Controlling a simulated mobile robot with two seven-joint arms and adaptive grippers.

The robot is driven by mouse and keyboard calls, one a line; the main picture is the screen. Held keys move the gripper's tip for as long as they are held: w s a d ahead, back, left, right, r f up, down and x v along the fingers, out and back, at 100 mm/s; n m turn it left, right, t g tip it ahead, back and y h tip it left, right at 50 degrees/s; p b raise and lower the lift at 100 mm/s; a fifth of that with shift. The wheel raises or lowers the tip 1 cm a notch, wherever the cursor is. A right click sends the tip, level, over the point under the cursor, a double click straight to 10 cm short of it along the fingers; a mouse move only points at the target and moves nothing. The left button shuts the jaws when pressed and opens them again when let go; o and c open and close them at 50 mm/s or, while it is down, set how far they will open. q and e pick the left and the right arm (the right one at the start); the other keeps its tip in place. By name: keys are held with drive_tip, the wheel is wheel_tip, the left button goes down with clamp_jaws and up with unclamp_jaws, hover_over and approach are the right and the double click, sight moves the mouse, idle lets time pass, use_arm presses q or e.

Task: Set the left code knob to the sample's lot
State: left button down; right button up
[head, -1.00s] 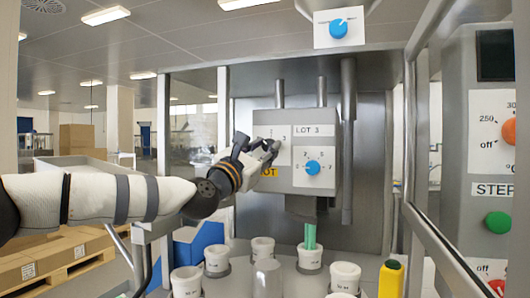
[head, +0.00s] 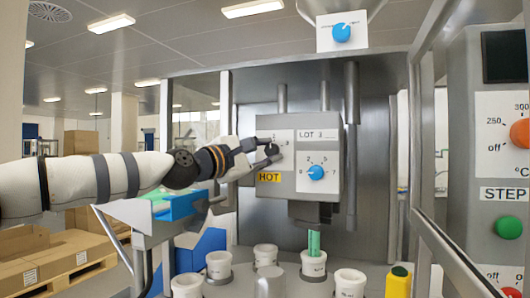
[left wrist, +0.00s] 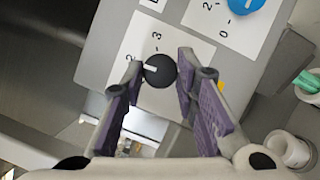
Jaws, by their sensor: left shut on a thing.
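The left code knob (left wrist: 162,72) is black with a white pointer line, on a white dial plate (head: 283,137) on the grey filling head. In the left wrist view, its line points left, nearer the 2 than the 3; the exact setting is hard to tell. My left gripper (head: 270,149) is shut on this knob, a finger on each side. A label (head: 318,134) above the dials reads "LOT 3". Several white cups stand below, one (head: 314,263) under the green stream; their print is too small to read. My right gripper is not in view.
A blue knob (head: 316,172) sits on a second dial close right of the left one. A yellow HOT label (head: 269,177) is below. A frame post (head: 415,150) and a control panel (head: 490,165) stand at right, and a yellow bottle (head: 397,280) is at the front.

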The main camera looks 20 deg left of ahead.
use_arm(q)
drive_tip(key=shift+m, duration=0.3)
drive_tip(key=c, duration=1.2)
unclamp_jaws()
drive_tip(key=shift+a, duration=0.1)
drive_tip(key=shift+c, duration=0.2)
drive_tip(key=v, duration=1.2)
drive_tip(key=shift+r, duration=0.1)
